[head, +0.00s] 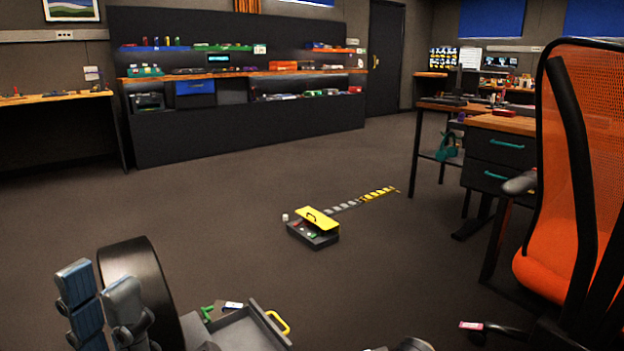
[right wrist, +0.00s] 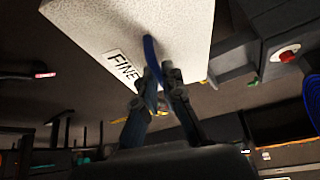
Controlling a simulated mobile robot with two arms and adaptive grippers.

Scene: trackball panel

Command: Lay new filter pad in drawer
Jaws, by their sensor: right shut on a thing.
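In the right wrist view, the filter pad (right wrist: 150,28) is a pale flat slab with a label reading FINE. A blue tab (right wrist: 151,62) stands out from the pad. My right gripper (right wrist: 160,78) is shut on this tab, and the pad extends beyond the fingertips. In the head view, a grey drawer (head: 240,332) with a yellow handle (head: 278,322) stands pulled out at the bottom; its near part is cut off by the frame. My left gripper (head: 100,282) is left of the drawer, its two fingers apart with nothing seen between them.
A large black round part (head: 142,285) stands between the left gripper and the drawer. A green item (head: 207,312) lies near the drawer. A toolbox with a yellow lid (head: 316,219) sits on the floor ahead. An orange chair (head: 575,200) is at right.

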